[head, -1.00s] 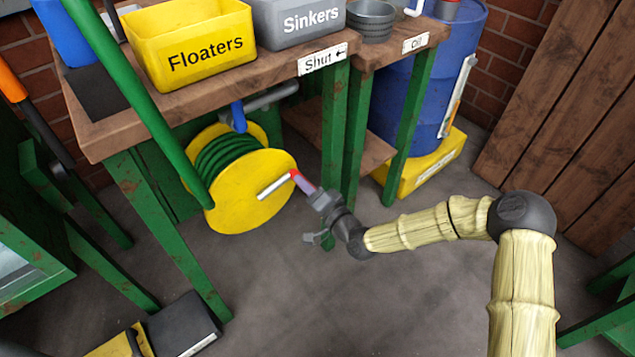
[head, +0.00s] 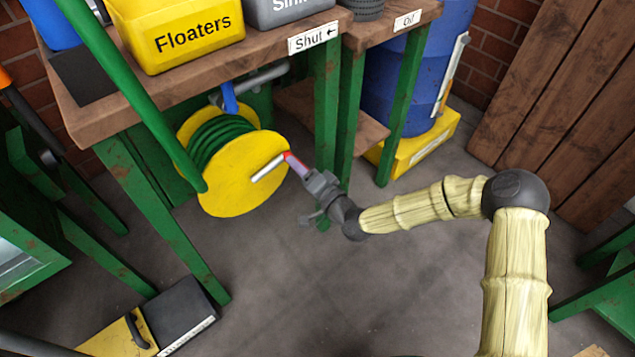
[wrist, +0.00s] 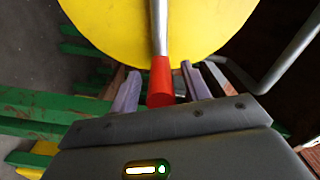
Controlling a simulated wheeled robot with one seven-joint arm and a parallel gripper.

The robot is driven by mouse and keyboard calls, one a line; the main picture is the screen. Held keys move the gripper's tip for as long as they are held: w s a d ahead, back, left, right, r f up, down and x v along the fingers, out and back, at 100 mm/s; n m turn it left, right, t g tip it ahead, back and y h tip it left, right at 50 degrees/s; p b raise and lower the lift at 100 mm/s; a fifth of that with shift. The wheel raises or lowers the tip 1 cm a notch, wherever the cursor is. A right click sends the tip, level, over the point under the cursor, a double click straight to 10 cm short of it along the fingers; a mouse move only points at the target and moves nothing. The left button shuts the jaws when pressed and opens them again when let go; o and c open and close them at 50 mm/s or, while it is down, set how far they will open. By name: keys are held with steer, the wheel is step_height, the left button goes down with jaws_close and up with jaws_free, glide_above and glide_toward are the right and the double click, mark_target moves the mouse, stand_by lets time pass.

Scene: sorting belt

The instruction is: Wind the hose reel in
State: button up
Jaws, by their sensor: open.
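The hose reel (head: 238,185) has yellow discs with green hose (head: 215,140) wound between them, and it sits under the workbench. Its crank is a metal bar (head: 266,168) with a red grip (head: 287,156) at the end. In the wrist view the red grip (wrist: 161,82) lies between the two purple-grey fingers of my gripper (wrist: 160,88), with a gap on either side. In the head view my gripper (head: 298,166) is at the red grip, right of the yellow disc (wrist: 200,25). The fingers are open around the grip.
The workbench (head: 200,92) carries a yellow Floaters bin (head: 190,35) and has a green leg (head: 326,140) just behind my gripper. A blue barrel (head: 400,90) stands on a yellow base at right. A black and yellow box (head: 180,315) lies at front left. The middle floor is clear.

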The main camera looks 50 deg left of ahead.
steer(key=s+d+p, duration=0.1)
steer(key=d+p, duration=0.4)
steer(key=d, duration=1.2)
steer(key=shift+p, duration=0.3)
steer(key=shift+d, duration=0.1)
